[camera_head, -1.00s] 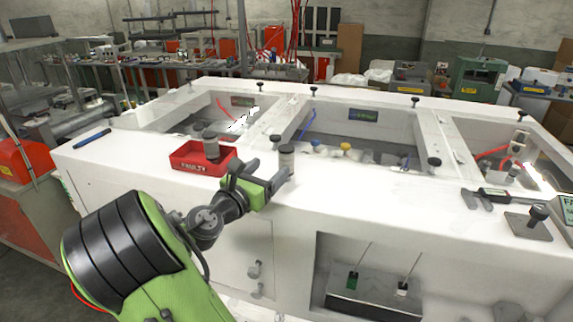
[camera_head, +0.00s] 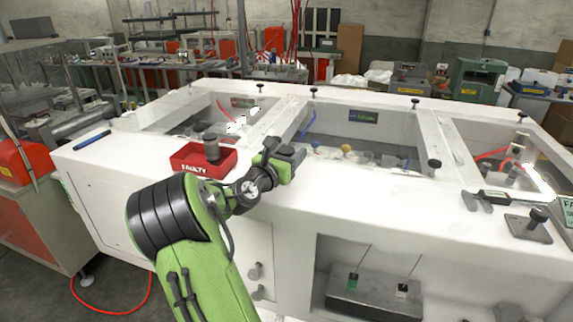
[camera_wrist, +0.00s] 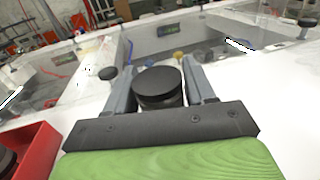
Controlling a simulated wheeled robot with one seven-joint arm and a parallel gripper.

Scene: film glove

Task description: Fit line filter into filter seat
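A dark, round-capped cylinder, which I take to be the line filter (camera_wrist: 160,88), stands between the two grey fingers in the wrist view. My gripper (camera_head: 290,158) is over the front white ledge of the bath, right of the red tray. In the wrist view my gripper (camera_wrist: 160,98) has a finger against each side of the filter and looks closed on it. In the head view the gripper hides the filter. A similar grey cylinder (camera_head: 211,148) stands in the red tray marked FAULTY (camera_head: 190,167). I cannot make out which part is the filter seat.
The white bath (camera_head: 400,200) has several open wells with white dividers. Black knobs (camera_head: 434,164) stand along its rims. A blue pen (camera_head: 92,140) lies at the left. A caliper (camera_head: 495,197) and a black-knobbed stand (camera_head: 530,225) are at the right. The middle front ledge is clear.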

